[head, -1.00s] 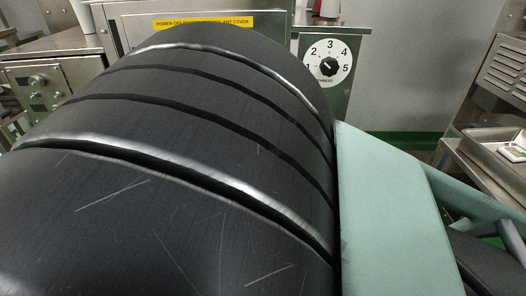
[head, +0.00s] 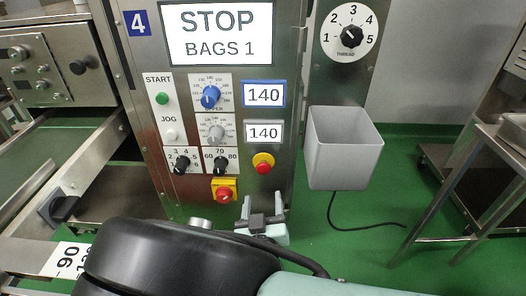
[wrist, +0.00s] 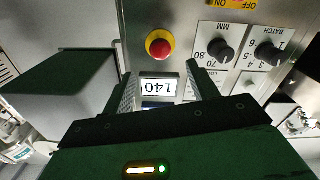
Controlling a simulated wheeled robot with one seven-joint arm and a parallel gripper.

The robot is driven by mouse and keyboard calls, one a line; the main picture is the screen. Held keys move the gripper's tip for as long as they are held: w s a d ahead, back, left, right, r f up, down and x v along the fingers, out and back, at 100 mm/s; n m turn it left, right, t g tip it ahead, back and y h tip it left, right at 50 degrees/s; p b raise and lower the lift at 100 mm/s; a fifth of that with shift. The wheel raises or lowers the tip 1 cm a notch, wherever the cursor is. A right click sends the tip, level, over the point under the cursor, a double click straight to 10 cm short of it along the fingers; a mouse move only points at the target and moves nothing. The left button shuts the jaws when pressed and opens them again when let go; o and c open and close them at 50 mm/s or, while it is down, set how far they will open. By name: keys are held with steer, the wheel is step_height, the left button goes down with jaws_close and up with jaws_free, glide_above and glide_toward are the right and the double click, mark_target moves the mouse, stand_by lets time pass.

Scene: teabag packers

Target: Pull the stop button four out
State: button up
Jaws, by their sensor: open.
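The stop button (head: 263,163) is a red mushroom head on a yellow collar, on the steel front panel of the machine marked 4 (head: 138,23). It also shows in the wrist view (wrist: 160,45), upside down, just beyond the fingertips. My gripper (head: 262,207) is open and empty, a little below the button in the head view. In the wrist view its two fingers (wrist: 160,80) stand either side of a white 140 display, apart from the button. Whether the button is pressed in cannot be told. The machine's screen (head: 217,35) reads "STOP BAGS 1".
A red switch on a yellow plate (head: 224,193) sits lower left of the button. Dials (head: 211,97) and a green start button (head: 162,98) are further left. A grey bin (head: 345,150) hangs at right, close to my gripper in the wrist view (wrist: 65,90).

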mark_target(264, 172)
steer(key=w+b, duration=0.1)
steer(key=w, duration=0.8)
steer(key=shift+d+b, duration=0.15)
steer(key=shift+b, duration=0.25)
jaws_close()
steer(key=shift+s+r+p, duration=0.15)
steer(key=shift+s+p, duration=0.25)
steer(key=shift+p, duration=0.1)
steer(key=shift+s, duration=0.1)
jaws_free()
steer(key=s+p, duration=0.3)
steer(key=s, duration=1.4)
steer(key=shift+s+a, duration=0.25)
steer(key=shift+a, duration=0.05)
